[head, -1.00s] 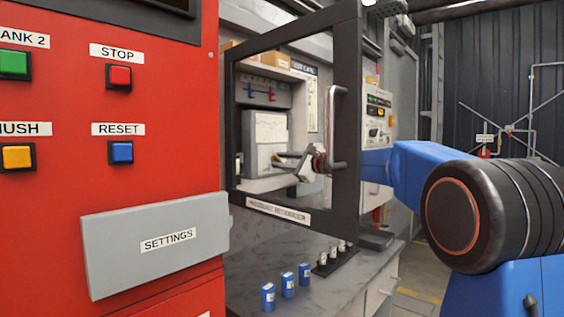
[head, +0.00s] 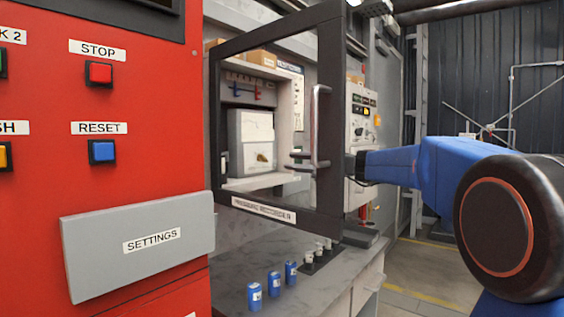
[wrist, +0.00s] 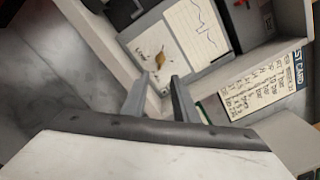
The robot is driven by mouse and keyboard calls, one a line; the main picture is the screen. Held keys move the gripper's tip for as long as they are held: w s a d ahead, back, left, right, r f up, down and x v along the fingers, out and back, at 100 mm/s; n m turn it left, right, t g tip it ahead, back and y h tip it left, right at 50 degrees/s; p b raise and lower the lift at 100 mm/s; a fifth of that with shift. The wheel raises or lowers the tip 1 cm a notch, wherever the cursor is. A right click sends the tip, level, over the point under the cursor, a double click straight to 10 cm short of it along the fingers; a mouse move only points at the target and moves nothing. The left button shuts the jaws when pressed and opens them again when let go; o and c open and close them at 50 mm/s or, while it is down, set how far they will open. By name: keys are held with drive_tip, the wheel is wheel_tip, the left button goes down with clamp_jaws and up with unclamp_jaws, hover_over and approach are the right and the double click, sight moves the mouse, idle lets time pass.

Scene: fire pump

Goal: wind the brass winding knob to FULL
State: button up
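The small brass winding knob (wrist: 160,57) sits on a pale panel beside a paper chart in the wrist view, with a partly readable label next to it. In the head view the knob (head: 262,157) shows small, low on the grey recorder (head: 237,136), seen through the framed door. My gripper (wrist: 158,84) has its two fingers apart with nothing between them. Its fingertips point toward the knob but are apart from it. In the head view my gripper (head: 297,161) is right of the recorder, partly hidden by the door's frame and handle. The knob's exact setting is too small to tell.
The black-framed recorder door (head: 330,120) with a metal handle (head: 318,125) stands between the head camera and the recorder. A test card (wrist: 262,80) hangs beside the chart. Several blue cylinders (head: 273,284) stand on the bench. A red panel (head: 150,185) fills the left.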

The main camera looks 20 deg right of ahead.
drive_tip(key=v, duration=0.5)
drive_tip(key=shift+s+d, duration=0.25)
drive_tip(key=shift+s, duration=0.05)
